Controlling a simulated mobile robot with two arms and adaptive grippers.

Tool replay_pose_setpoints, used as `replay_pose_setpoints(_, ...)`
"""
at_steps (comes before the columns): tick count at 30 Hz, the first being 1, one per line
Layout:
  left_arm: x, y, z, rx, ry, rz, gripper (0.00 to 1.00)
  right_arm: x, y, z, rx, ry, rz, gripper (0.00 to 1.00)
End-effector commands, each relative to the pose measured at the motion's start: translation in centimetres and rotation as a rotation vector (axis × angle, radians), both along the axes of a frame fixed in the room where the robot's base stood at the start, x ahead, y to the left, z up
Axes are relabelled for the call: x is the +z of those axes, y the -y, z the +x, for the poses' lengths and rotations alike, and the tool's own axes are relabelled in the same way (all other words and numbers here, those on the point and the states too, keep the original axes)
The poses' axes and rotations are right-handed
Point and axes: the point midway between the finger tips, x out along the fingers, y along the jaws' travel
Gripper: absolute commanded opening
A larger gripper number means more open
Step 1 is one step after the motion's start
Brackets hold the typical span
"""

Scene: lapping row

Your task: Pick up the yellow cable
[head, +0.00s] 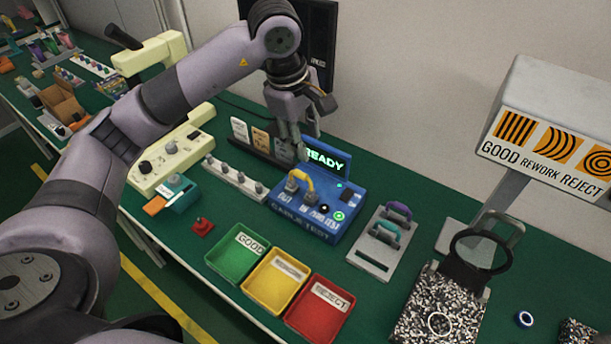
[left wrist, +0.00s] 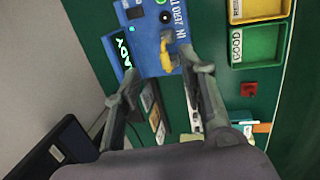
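The yellow cable (head: 303,181) is a short arched piece joining two grey plugs on the top face of the blue tester (head: 326,220), whose screen reads READY. In the left wrist view the cable (left wrist: 165,56) lies just beyond the fingertips, roughly between them. My left gripper (head: 293,145) is above and behind the tester in the head view, over the cable. In the left wrist view its two fingers (left wrist: 164,74) are spread apart with nothing between them. My right gripper is not in view.
Green (head: 232,264), yellow (head: 267,294) and red (head: 312,323) trays stand in front of the tester. A grey rack (head: 369,258) with purple and teal cables is to its right. A row of knobs (head: 237,180) and a card stand (head: 262,150) are to its left.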

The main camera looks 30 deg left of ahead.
Motion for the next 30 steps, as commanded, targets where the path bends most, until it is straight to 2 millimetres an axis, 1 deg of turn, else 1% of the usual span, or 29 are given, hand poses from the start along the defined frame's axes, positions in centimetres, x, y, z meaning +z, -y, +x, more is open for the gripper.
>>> replay_pose_setpoints(1,0.4,-1.1,0.1,0.011,0.002,0.040,0.38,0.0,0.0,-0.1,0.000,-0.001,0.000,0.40)
replay_pose_setpoints(2,0.4,-1.6,0.1,0.015,0.002,0.055,0.38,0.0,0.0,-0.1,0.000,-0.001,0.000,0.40)
replay_pose_setpoints(5,-0.2,-2.2,0.2,0.022,-0.004,0.079,0.38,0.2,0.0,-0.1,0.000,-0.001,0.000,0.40)
replay_pose_setpoints(8,-2.0,-2.1,0.4,0.021,-0.008,0.078,0.38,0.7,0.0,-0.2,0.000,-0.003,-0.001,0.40)
replay_pose_setpoints(15,-7.2,-1.9,1.5,0.021,-0.009,0.075,0.38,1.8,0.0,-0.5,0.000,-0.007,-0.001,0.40)
replay_pose_setpoints(18,-9.1,-1.7,1.8,0.021,-0.007,0.073,0.38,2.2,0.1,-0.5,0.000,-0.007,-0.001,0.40)
replay_pose_setpoints(21,-10.4,-1.7,2.2,0.020,-0.005,0.073,0.38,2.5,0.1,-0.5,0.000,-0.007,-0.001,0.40)
replay_pose_setpoints(26,-11.4,-1.7,2.4,0.020,-0.003,0.074,0.38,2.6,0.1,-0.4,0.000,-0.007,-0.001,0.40)
replay_pose_setpoints(29,-12.2,-1.6,2.6,0.021,-0.005,0.072,0.38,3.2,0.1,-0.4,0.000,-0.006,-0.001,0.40)
replay_pose_setpoints(30,-12.7,-1.6,2.7,0.020,-0.007,0.072,0.38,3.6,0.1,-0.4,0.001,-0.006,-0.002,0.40)
